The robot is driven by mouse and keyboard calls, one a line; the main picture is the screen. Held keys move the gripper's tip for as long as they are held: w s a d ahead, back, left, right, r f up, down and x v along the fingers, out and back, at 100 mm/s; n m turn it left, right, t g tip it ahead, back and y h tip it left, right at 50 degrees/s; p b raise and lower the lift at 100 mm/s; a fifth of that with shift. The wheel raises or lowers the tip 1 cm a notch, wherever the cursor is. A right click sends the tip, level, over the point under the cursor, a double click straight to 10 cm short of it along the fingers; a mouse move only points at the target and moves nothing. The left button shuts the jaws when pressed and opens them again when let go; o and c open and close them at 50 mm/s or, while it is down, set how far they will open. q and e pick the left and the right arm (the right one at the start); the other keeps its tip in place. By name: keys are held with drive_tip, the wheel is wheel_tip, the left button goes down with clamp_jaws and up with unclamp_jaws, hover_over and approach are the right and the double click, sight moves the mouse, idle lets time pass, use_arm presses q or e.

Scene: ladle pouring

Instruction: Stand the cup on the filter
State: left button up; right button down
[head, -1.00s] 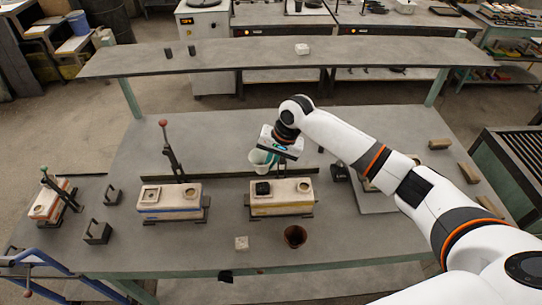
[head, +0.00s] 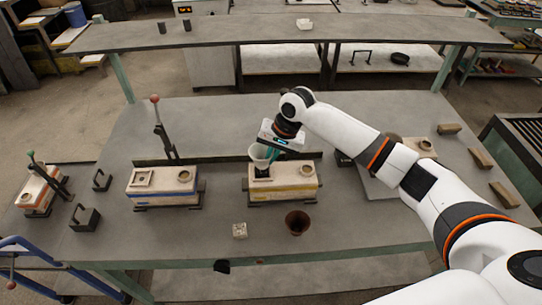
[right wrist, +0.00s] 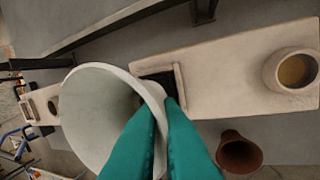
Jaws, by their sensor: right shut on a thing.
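My right gripper (head: 272,154) has its teal fingers shut on the wall of a pale, flared cup (head: 258,152). In the right wrist view the cup (right wrist: 95,105) shows large, its wide mouth towards the camera. The black filter (head: 262,173) is at the square opening on the left end of a pale mould with a yellow stripe (head: 290,184). The cup is right above the filter; I cannot tell whether they touch. In the right wrist view the cup and fingers hide part of the dark square opening (right wrist: 160,80). My left gripper is not in view.
The mould's right end has a round raised cup (right wrist: 292,72). A blue-striped mould (head: 160,186) stands to the left. A dark rail (head: 220,159) runs behind.

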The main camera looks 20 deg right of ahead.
drive_tip(key=shift+p, duration=0.75)
idle(0.6)
drive_tip(key=shift+f, duration=0.9)
idle(0.8)
drive_tip(key=c, duration=1.5)
unclamp_jaws()
drive_tip(key=b+v, duration=0.2)
drive_tip(key=v, duration=1)
